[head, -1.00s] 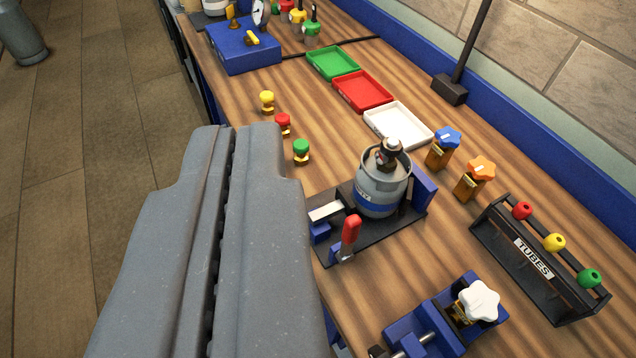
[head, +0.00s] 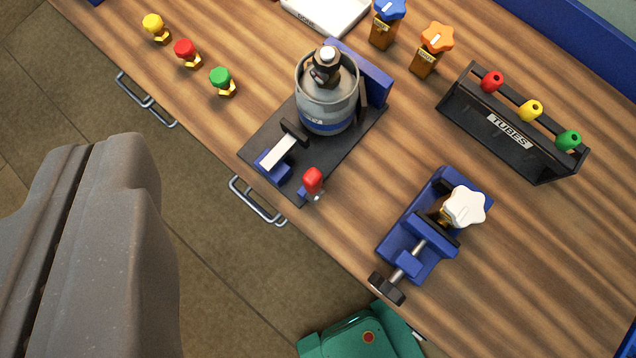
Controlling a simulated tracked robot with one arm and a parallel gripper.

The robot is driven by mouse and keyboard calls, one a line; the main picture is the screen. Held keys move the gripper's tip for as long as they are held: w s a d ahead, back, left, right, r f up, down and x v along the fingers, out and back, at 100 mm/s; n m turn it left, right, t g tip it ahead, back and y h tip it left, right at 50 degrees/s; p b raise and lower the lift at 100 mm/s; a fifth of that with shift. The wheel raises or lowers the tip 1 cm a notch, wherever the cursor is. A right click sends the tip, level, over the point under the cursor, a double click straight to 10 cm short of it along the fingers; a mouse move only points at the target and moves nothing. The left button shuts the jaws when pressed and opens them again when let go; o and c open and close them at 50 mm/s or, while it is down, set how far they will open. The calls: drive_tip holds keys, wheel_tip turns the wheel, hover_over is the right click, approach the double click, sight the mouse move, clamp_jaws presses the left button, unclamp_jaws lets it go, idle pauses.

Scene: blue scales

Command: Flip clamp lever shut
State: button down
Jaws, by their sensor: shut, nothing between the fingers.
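The clamp lever has a red handle (head: 313,180) and stands at the near corner of a black base plate (head: 261,126). A clamp arm with a white bar (head: 279,151) and blue bracket sits beside it on the plate. A grey gas cylinder (head: 326,95) with a blue band stands upright on the plate against a blue block (head: 361,70). My gripper (head: 84,165) is large and grey at the lower left, over the floor, shut and empty. It is well left of the lever and does not touch it.
A blue vise (head: 409,232) holding a white star knob (head: 463,207) stands right of the lever. A tube rack (head: 483,124) is at the right. Green (head: 222,78), red (head: 185,48) and yellow (head: 153,24) knobs line the left bench edge. Drawer handles (head: 258,203) protrude from the bench front.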

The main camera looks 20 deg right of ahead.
sight(314, 186)
drive_tip(key=w+d+f+m+g+y+p, duration=0.1)
drive_tip(key=w+d+f+m+g+p, duration=0.7)
drive_tip(key=w+d+f+p, duration=0.6)
drive_tip(key=s+d+f+m+g+y+p, duration=0.1)
drive_tip(key=s+d+f+m+g+p, duration=0.1)
drive_tip(key=f+p, duration=0.6)
drive_tip(key=shift+s+f+g+y, duration=0.3)
drive_tip(key=shift+s+f+g, duration=0.25)
drive_tip(key=shift+s+g, duration=0.45)
drive_tip(key=shift+w, duration=0.15)
drive_tip(key=s+a+f+b, duration=0.2)
drive_tip(key=a+f+b, duration=0.3)
drive_tip(key=f, duration=0.4)
drive_tip(key=shift+s+a+f+b, duration=0.2)
drive_tip(key=shift+a+f+b, duration=0.2)
drive_tip(key=shift+a, duration=0.1)
